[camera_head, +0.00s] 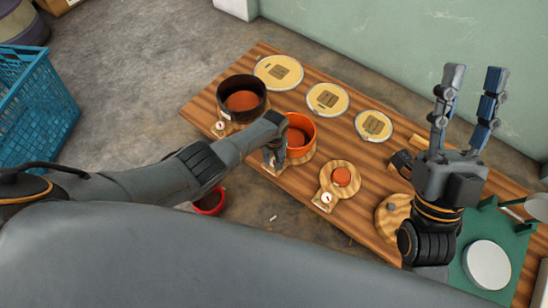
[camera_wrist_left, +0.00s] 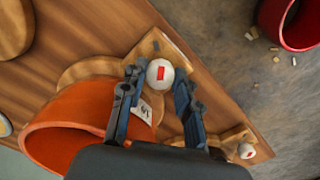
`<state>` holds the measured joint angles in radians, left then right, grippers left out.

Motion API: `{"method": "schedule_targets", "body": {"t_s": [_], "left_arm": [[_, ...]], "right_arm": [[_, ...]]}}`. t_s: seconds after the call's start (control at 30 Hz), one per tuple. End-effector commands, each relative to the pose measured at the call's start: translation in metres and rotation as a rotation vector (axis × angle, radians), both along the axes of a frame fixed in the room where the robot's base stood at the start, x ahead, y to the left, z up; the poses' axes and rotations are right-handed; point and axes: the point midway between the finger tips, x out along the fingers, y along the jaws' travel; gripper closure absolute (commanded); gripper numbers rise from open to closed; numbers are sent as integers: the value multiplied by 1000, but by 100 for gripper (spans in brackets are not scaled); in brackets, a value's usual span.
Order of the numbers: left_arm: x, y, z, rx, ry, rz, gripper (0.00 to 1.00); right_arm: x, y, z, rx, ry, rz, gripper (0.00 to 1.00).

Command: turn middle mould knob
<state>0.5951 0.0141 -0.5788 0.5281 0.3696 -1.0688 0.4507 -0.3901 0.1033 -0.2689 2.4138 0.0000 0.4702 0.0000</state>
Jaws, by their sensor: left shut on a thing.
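The middle mould is an orange pot (camera_head: 301,133) on a wooden base, standing between the dark pot and the small mould. It also shows in the left wrist view (camera_wrist_left: 75,125), with a label on its side. Its knob (camera_wrist_left: 160,72) is a white round dial with a red mark on a small wooden plate. My left gripper (camera_head: 271,158) reaches down at the base's front edge and hides most of this knob from the head camera. In the left wrist view the fingers are shut on the knob from both sides. My right gripper (camera_head: 474,78) is raised, open and empty, fingers pointing up.
A dark brown pot (camera_head: 241,84) and a small mould with an orange disc (camera_head: 341,177) flank the middle mould, each with its own dial. Several round yellow plates (camera_head: 327,99) line the table's back. A red bowl (camera_head: 209,201) and a blue crate (camera_head: 35,110) stand on the floor.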

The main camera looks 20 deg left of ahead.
Motion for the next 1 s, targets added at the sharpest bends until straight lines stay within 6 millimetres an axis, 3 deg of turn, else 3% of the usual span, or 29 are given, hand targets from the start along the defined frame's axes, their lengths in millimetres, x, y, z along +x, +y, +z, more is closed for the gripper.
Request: {"method": "schedule_targets", "body": {"t_s": [0.33, 0.87, 0.9, 1.0], "left_arm": [[0, -1, 0, -1, 2, 132, 100], [0, 0, 0, -1, 0, 153, 100], [0, 0, 0, -1, 0, 153, 63], [0, 0, 0, -1, 0, 152, 59]], "right_arm": [[12, 2, -9, -25, 82, -5, 60], [15, 2, -11, -30, 97, -6, 60], [15, 2, -11, -30, 97, -6, 60], [15, 2, -11, -30, 97, -6, 60]]}}
